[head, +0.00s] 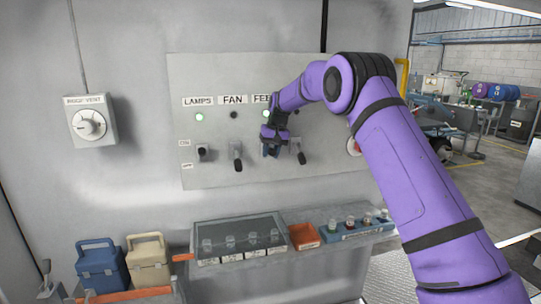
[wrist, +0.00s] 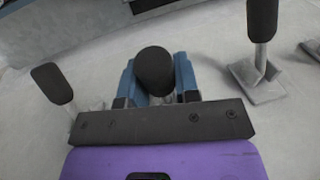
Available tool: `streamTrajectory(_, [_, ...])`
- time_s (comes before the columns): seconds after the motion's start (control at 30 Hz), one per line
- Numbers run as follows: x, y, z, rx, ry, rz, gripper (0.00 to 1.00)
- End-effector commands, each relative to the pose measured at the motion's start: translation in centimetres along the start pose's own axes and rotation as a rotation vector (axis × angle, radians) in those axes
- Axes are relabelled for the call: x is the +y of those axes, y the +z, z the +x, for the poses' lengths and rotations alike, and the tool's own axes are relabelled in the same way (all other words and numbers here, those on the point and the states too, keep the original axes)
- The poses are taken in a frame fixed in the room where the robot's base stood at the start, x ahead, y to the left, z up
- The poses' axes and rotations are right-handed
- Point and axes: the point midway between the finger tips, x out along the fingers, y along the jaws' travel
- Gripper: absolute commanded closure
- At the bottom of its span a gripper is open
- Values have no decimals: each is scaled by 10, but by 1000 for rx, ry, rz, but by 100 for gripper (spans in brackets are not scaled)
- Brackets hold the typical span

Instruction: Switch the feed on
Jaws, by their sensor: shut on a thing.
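The grey switch panel (head: 225,178) on the wall has labels LAMPS, FAN and a partly covered FEED label (head: 262,99). My gripper (head: 270,149) is at the FEED switch, third from the left, and covers its lever in the head view. In the wrist view the blue fingers (wrist: 160,82) are shut around the lever's black knob (wrist: 154,70). The lamp under the FEED label (head: 266,114) looks pale green and lit, partly beside my arm. The ON and OFF marks stand at the panel's left, ON above OFF.
The LAMPS lever (head: 202,152) is up with its lamp (head: 199,117) green. The FAN lever (head: 237,158) points down and its lamp (head: 234,115) is dark. Another lever (head: 299,152) stands close right of my gripper. A shelf tray (head: 240,257) juts out below.

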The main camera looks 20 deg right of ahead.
Motion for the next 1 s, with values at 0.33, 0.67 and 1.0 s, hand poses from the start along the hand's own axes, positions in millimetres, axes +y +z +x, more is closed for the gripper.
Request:
streamTrajectory(0.33, [-1, -2, -4, -88, 4, 18, 100])
streamTrajectory(0.67, [-1, -2, -5, -95, 4, 19, 100])
streamTrajectory(1.0, [-1, -2, -5, -95, 4, 19, 45])
